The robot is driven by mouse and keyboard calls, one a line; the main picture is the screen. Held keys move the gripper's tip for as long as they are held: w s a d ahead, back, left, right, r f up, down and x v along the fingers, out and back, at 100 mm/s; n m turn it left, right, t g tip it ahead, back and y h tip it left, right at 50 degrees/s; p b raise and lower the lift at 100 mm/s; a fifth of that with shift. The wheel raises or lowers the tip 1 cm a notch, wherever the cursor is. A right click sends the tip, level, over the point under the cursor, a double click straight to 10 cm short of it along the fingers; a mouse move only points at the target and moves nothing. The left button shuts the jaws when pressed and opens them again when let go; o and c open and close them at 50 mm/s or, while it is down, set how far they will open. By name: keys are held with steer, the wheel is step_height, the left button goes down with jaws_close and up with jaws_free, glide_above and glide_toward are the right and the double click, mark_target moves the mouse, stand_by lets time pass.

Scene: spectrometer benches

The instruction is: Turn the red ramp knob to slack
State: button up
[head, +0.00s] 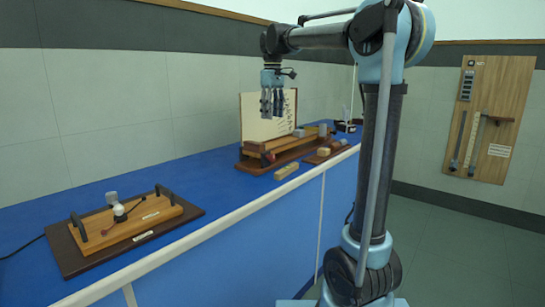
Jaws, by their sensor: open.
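A wooden ramp device (262,167) on a dark base stands on the blue bench, in the middle of the head view. A small dark red part, which looks like the red ramp knob (269,157), shows at its front left end. It is too small to tell how it is turned. My gripper (271,114) is open and empty, pointing down. In the picture it is above the knob, in front of the upright board; its depth is unclear.
An upright cream board (257,127) stands behind the ramp. A yellow block (286,172) lies in front. A wooden device (128,220) with two dark handles is at left. The blue bench top (215,182) between is clear. A wooden panel (497,110) hangs at right.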

mark_target(270, 157)
step_height(270, 157, down, 17)
steer(key=shift+f, duration=0.15)
stand_by(0.5)
steer(key=c, duration=1)
